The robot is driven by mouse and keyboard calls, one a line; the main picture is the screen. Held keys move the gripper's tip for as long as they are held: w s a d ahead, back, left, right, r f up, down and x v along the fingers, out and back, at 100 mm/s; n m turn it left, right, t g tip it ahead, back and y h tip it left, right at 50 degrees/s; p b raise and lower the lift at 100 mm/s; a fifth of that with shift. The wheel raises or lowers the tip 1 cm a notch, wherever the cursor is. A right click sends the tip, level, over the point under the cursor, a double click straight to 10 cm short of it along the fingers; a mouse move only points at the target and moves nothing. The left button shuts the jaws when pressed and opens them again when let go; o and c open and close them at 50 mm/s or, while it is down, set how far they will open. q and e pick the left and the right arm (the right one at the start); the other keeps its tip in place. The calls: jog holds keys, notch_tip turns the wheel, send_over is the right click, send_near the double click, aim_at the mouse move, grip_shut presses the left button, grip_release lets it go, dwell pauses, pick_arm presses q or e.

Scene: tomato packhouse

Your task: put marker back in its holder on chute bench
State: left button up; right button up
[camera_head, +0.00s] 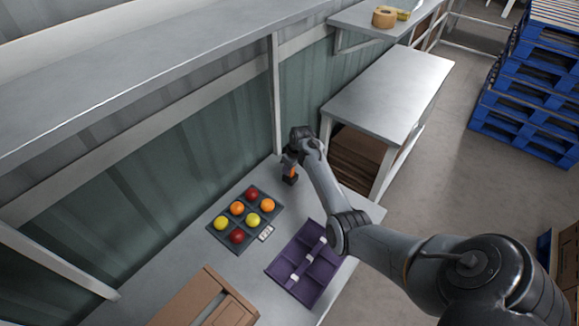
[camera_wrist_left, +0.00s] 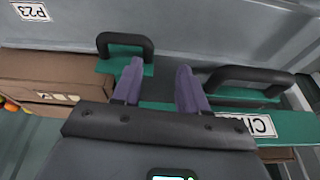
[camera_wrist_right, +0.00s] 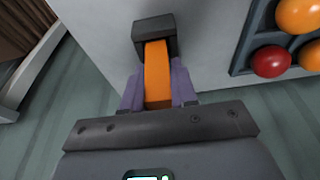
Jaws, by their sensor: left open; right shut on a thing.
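The orange marker (camera_wrist_right: 157,75) is between the purple fingers of my right gripper (camera_wrist_right: 158,92), which is shut on it. Its far end meets a dark grey square holder (camera_wrist_right: 154,25) on the bench; it looks at or inside the holder's opening, but the depth is hard to tell. In the head view the right gripper (camera_head: 291,160) is at the back of the chute bench (camera_head: 200,258), with the orange marker (camera_head: 291,171) just over the dark holder (camera_head: 290,180). My left gripper (camera_wrist_left: 157,80) is open and empty in the left wrist view, and outside the head view.
A grey tray (camera_head: 226,208) of red, orange and yellow tomatoes lies left of the right gripper. A purple divided crate (camera_head: 311,284) and a cardboard box (camera_head: 192,295) are nearer. Below the left gripper is a green thing (camera_wrist_left: 150,71) with dark handles.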

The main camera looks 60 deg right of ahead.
jog(key=shift+f, duration=0.3)
jog(key=o, duration=1.1)
jog(key=shift+c, duration=0.2)
jog(key=c, duration=0.3)
notch_tip(320, 180, up, 7)
jog(key=p, duration=0.7)
jog(key=shift+p, duration=0.4)
